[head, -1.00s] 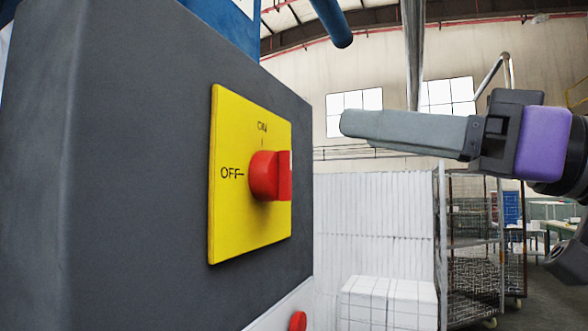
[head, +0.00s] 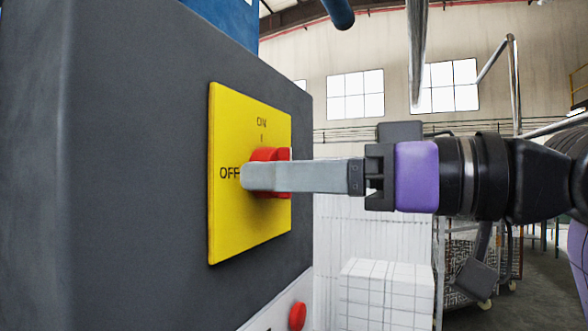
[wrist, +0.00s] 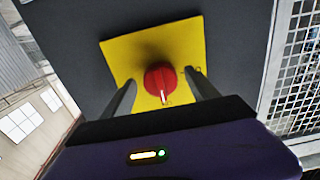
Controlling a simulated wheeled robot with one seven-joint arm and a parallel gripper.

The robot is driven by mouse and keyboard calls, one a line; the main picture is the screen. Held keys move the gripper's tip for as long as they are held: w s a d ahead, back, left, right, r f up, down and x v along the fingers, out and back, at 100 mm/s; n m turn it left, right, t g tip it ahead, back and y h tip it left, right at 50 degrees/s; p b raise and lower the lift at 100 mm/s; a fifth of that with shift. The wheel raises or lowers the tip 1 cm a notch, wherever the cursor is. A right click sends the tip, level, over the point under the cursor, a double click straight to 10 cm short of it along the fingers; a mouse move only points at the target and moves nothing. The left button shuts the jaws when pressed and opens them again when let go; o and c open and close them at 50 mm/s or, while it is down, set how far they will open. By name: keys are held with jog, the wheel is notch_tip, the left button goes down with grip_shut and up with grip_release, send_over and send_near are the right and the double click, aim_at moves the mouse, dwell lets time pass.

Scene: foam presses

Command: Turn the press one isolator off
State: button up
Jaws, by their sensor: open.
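The isolator is a red rotary knob (head: 268,156) on a yellow plate (head: 232,225), fixed to the dark grey side of a cabinet. ON is printed at the plate's top and OFF at its left. My gripper (head: 248,177) reaches in from the right, its grey finger crossing in front of the knob and hiding part of it and the end of OFF. In the wrist view the knob (wrist: 158,80) sits between the two spread fingers of my open gripper (wrist: 162,88), with gaps at both sides. A white mark shows on the knob's lower edge there. The exact knob angle is hard to read.
A red button (head: 297,316) sits on a pale panel below the plate. A stack of white blocks (head: 385,295) and a wire trolley (head: 490,262) stand behind. A metal mesh panel (wrist: 297,85) is at the right in the wrist view.

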jog(key=c, duration=1.4)
jog(key=shift+o, duration=0.2)
jog(key=shift+n, duration=0.3)
jog(key=shift+w+r+n+b, duration=0.1)
jog(key=shift+n+b, duration=3.25)
jog(key=shift+n, duration=5.35)
